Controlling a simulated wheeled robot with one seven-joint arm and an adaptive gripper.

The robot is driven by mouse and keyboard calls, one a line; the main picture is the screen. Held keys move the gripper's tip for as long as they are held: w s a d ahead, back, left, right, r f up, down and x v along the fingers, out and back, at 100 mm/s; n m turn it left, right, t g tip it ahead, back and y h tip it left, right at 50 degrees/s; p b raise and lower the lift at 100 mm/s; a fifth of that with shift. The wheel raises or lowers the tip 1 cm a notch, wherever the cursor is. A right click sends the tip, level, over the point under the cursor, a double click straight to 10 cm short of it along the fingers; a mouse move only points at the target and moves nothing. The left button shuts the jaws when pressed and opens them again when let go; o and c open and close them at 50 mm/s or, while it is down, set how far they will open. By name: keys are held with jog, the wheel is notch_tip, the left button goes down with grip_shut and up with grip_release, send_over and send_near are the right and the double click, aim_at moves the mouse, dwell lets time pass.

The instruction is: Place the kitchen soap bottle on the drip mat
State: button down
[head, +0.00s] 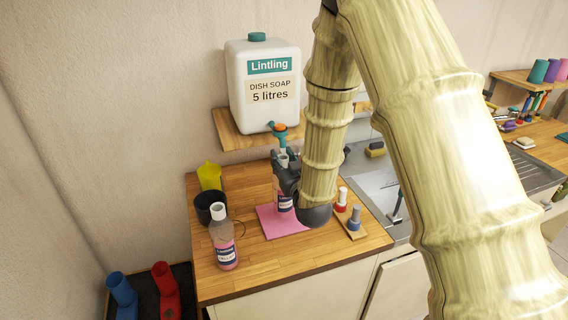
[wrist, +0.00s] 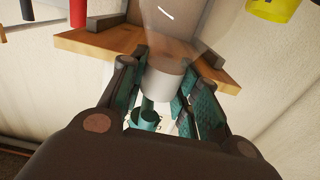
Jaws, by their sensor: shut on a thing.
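My gripper (head: 286,176) is shut on a clear bottle (head: 284,200) with pink liquid and a label, mostly hidden behind the gripper in the head view. In the wrist view its pale cap (wrist: 166,82) lies between the teal-padded fingers (wrist: 160,95). The bottle looks roughly upright over the pink drip mat (head: 270,226); I cannot tell whether its base touches the mat. A similar bottle (head: 223,240), with white cap and pink liquid, stands on the counter left of the mat. Neither label is readable enough to tell which is kitchen soap.
A large soap jug (head: 264,90) stands on the wall shelf (head: 232,135) above. The sink is right.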

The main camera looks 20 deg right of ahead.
jog(key=shift+f+p, duration=0.4)
jog(key=shift+f, duration=0.7)
jog(key=c, duration=1)
grip_release()
jog(key=shift+s+d+b, duration=0.15)
jog(key=shift+s+b, duration=0.95)
jog(key=shift+s, duration=1.9)
jog(key=shift+s+d+b, duration=0.1)
jog(key=shift+s+b, duration=1)
jog(key=shift+s, duration=1.9)
